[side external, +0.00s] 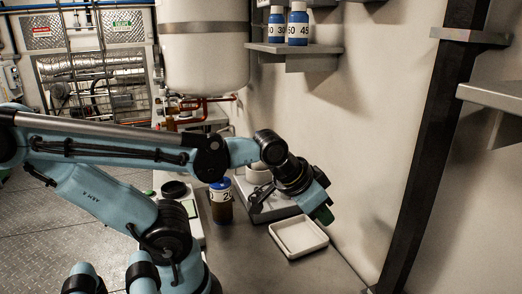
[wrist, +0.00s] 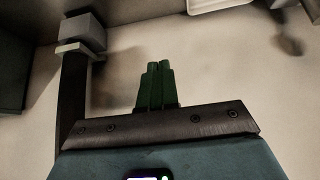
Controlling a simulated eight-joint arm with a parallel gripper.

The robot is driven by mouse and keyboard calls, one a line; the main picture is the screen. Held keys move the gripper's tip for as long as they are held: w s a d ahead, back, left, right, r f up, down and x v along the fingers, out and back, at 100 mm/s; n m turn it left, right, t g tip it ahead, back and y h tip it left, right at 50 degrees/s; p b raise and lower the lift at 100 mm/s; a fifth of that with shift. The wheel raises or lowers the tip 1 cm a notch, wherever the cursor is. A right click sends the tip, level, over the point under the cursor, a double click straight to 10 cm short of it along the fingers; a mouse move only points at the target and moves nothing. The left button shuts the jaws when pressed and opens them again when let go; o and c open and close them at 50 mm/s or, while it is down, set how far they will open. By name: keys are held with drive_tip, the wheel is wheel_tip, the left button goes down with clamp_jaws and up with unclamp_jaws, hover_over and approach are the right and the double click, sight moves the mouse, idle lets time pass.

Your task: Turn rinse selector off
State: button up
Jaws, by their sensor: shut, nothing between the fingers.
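My gripper (side external: 322,214) has green fingers and hangs over the counter, close to the wall and above the white tray. In the wrist view my gripper (wrist: 155,82) shows its green fingers together, with nothing held between them. Behind the fingers in that view is mostly plain pale wall. I cannot make out a rinse selector in either view.
A white tray (side external: 298,238) lies on the grey counter (side external: 250,261). A dark bottle with a blue cap (side external: 221,203) stands left of it. A shelf (side external: 296,49) holds blue-and-white bottles (side external: 297,25). A dark post (side external: 428,150) stands at right.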

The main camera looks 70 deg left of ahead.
drive_tip(key=shift+o, duration=1.1)
drive_tip(key=shift+a, duration=0.1)
drive_tip(key=o, duration=0.5)
drive_tip(key=a, duration=0.1)
drive_tip(key=a+r+m+g, duration=0.1)
drive_tip(key=a, duration=0.1)
drive_tip(key=w+a+m+y, duration=0.1)
drive_tip(key=a, duration=0.1)
drive_tip(key=shift+w+r, duration=0.1)
drive_tip(key=shift+r, duration=0.15)
drive_tip(key=m+g+h, duration=0.1)
drive_tip(key=m+g, duration=0.5)
drive_tip(key=m, duration=0.4)
approach(261, 189)
wheel_tip(261, 189, down, 9)
drive_tip(key=shift+r, duration=0.15)
clamp_jaws()
